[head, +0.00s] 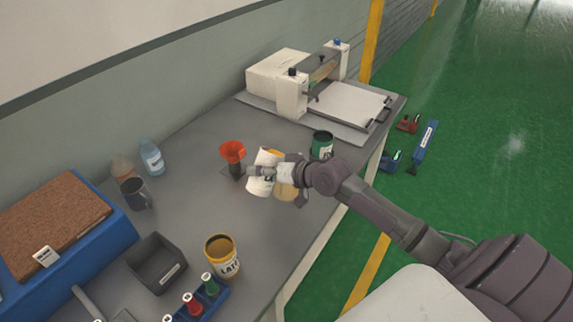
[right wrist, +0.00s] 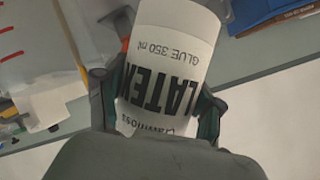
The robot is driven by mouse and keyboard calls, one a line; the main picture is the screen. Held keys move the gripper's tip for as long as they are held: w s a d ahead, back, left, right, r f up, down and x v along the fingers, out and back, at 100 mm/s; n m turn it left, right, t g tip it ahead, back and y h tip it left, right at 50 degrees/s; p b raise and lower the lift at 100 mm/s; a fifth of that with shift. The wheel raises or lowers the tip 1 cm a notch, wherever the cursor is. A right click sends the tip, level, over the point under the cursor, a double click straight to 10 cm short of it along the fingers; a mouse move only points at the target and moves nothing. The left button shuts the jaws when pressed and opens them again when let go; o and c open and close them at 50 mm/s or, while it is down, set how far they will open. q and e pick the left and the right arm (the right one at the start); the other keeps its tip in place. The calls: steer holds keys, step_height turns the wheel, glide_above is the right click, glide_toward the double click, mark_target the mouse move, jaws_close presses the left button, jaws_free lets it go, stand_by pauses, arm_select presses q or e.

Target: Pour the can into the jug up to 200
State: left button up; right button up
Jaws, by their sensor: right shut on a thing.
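My right gripper (head: 266,172) is shut on a white can (head: 260,184) over the middle of the bench. In the right wrist view this can (right wrist: 172,50) sits between the fingers, with black lettering reading LATEX and GLUE 350 ml; it is tilted in the head view. Its opening and any flow are not visible. A yellowish thing (head: 287,191) is partly hidden by my gripper. My left gripper is not in view.
A green can (head: 321,144) is behind my right wrist. A yellow latex can (head: 222,257), grey bin (head: 156,263), mug (head: 135,193) and bottles (head: 151,156) stand to the left. A press (head: 292,93) occupies the back.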

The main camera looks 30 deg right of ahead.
steer(key=shift+r, duration=0.15)
steer(key=shift+w+d, duration=0.1)
steer(key=shift+d, duration=0.1)
steer(key=shift+a+r+m+b, duration=0.2)
steer(key=shift+a+m+b, duration=0.1)
steer(key=shift+b, duration=0.15)
steer(key=shift+d, duration=0.35)
steer(key=shift+a+r+y, duration=0.1)
steer(key=shift+y, duration=0.2)
steer(key=shift+a, duration=0.2)
steer(key=shift+d+r+m+b, duration=0.1)
steer(key=shift+d+m+b, duration=0.2)
steer(key=shift+a, duration=0.1)
